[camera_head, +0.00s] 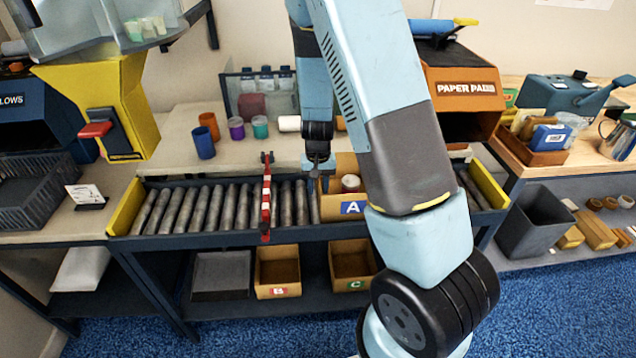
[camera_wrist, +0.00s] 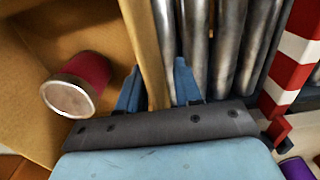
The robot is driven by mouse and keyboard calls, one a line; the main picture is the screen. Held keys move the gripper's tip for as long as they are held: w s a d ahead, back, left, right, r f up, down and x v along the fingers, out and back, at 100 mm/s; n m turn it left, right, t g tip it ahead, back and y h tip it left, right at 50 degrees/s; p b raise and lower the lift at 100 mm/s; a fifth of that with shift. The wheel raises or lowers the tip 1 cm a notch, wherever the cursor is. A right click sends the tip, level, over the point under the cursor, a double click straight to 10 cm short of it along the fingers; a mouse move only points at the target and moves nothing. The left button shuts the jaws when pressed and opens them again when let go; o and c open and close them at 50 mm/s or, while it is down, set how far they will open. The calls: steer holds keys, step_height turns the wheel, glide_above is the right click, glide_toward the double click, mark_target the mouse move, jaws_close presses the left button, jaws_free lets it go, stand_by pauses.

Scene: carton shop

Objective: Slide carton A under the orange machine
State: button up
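Carton A (camera_head: 328,208), an open tan box with a blue "A" label (camera_head: 353,208), sits on the roller conveyor (camera_head: 225,207), partly hidden by my arm. A dark red, pale-ended cylinder stands inside it and shows in the wrist view (camera_wrist: 82,82). The orange machine (camera_head: 465,90), marked "PAPER PADS", stands over the conveyor's right part. My gripper (camera_head: 319,178) points down at the carton's left wall. In the wrist view its blue fingers (camera_wrist: 158,85) straddle that wall (camera_wrist: 143,45), one inside and one over the rollers. A gap shows beside the right finger.
A red-and-white striped barrier (camera_head: 267,200) stands across the rollers left of the carton. Yellow end plates (camera_head: 127,208) bound the conveyor. Cartons B (camera_head: 278,275) and C (camera_head: 352,268) sit on the shelf below. Several cups stand behind the conveyor.

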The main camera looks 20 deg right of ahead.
jaws_close()
stand_by(0.5)
